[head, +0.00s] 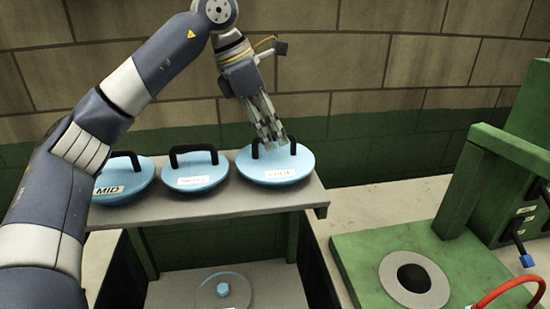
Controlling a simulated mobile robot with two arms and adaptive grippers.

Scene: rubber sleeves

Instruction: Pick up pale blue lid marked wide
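The pale blue lid on the right of the shelf (298,166) is the broadest of three and has a black arched handle. Its white label is too blurred to read surely. My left gripper (272,137) points down at this handle, its fingertips overlapping the handle's top and hiding part of it. I cannot tell whether the fingers are closed on it. The lid rests on the shelf. My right gripper is not in view.
A pale blue lid marked MID (128,184) and a smaller lid (196,178) stand to the left on the grey shelf (225,204). A clear disc with a blue knob (223,290) lies below. A green machine (385,250) with a red hose (505,287) is at right.

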